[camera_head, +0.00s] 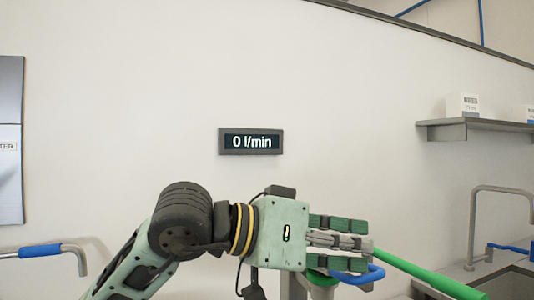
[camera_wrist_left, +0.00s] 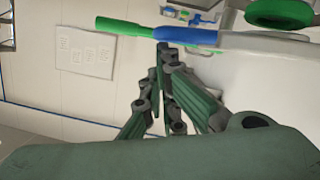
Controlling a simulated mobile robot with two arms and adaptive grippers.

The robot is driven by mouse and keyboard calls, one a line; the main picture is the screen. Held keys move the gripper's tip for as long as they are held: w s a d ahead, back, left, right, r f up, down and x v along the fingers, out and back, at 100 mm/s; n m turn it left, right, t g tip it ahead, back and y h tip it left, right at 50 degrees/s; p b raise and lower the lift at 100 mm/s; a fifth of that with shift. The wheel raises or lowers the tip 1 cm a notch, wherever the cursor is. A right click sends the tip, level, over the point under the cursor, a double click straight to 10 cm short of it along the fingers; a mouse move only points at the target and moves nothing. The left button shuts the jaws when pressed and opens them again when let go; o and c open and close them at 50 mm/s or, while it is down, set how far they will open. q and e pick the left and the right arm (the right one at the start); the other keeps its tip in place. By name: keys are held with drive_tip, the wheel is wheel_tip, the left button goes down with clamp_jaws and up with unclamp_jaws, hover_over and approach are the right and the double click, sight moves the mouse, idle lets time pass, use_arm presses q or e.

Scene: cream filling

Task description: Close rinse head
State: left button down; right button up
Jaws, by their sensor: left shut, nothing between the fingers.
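My left gripper (camera_head: 358,240) reaches in from the left in the head view, its fingers together and empty. Just below the fingers is a curved blue handle (camera_head: 365,277), and a green pipe (camera_head: 425,275) runs from behind the fingers toward the lower right. They look like parts of the rinse head, whose body is mostly hidden behind my gripper. In the left wrist view my left fingers (camera_wrist_left: 166,58) close near a bar with a blue sleeve (camera_wrist_left: 185,37) and a green end (camera_wrist_left: 120,24). Whether they touch it I cannot tell. My right gripper is in neither view.
A wall display (camera_head: 251,141) reads 0 l/min. A metal tap (camera_head: 474,215) stands over a sink at the right, below a shelf (camera_head: 480,126) with small boxes. Another blue-sleeved pipe (camera_head: 40,250) is at the left. A green ring (camera_wrist_left: 282,12) shows in the wrist view.

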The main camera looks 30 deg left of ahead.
use_arm(q)
drive_tip(key=v, duration=1.1)
drive_tip(key=shift+s+a, duration=0.15)
drive_tip(key=shift+s, duration=0.15)
drive_tip(key=shift+f, duration=0.1)
